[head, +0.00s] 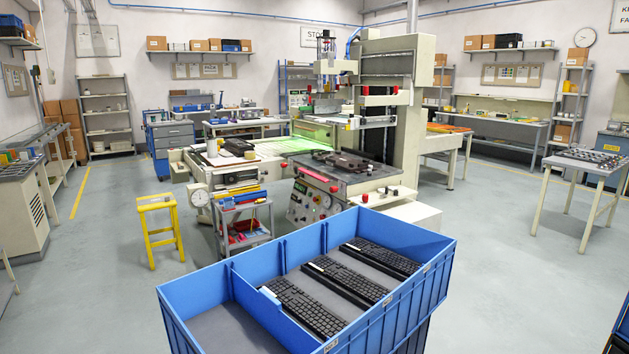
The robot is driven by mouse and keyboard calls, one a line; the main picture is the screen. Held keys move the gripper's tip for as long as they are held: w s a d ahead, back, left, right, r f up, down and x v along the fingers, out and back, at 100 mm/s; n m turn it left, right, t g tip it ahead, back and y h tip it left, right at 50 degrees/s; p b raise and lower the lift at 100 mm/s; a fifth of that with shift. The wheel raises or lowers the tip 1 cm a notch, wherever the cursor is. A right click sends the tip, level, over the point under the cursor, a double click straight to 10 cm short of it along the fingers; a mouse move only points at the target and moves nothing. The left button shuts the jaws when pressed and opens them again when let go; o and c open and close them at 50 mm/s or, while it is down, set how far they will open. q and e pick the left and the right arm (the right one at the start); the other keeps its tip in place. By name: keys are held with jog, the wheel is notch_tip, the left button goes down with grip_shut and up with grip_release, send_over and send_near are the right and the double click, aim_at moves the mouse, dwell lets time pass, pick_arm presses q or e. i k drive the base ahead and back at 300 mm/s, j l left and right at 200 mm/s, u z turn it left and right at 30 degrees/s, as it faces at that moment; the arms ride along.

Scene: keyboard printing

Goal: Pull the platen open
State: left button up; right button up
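The printing machine (402,150) stands at the centre, across the floor from me, with a tall cream column and a control panel (312,203) on its front. A dark flat bed, which looks like the platen (378,180), sits at its front under the print head and carries a dark fixture (345,160). I cannot tell from here how far the platen is pulled out. Red knobs (334,189) show along its front edge. Neither of my grippers is in view.
A blue divided bin (390,322) holding several black keyboards (305,307) stands close in front of me, between me and the machine. A yellow stool (158,228) and small cart (243,222) stand left of the machine. Open floor (490,260) lies to the right.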

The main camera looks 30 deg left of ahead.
aim_at(344, 174)
jog(key=u, duration=0.75)
jog(key=i+j+u, duration=0.15)
jog(key=j+u, duration=0.15)
jog(key=j, duration=0.25)
jog(key=i+j+u, duration=0.2)
jog(key=j+u, duration=0.15)
jog(key=j, duration=0.2)
jog(key=i+j+u, duration=0.3)
jog(key=j, duration=0.15)
jog(key=i+j+u, duration=0.35)
jog(key=i+j, duration=0.15)
jog(key=i, duration=0.3)
jog(key=i+j, duration=0.2)
jog(key=i, duration=0.3)
jog(key=i+j, duration=0.15)
jog(key=i, duration=0.3)
jog(key=i+j, duration=0.15)
jog(key=i, duration=0.3)
jog(key=i+l+z, duration=0.15)
jog(key=i+z, duration=1.2)
jog(key=i+j+z, duration=0.3)
jog(key=z, duration=0.2)
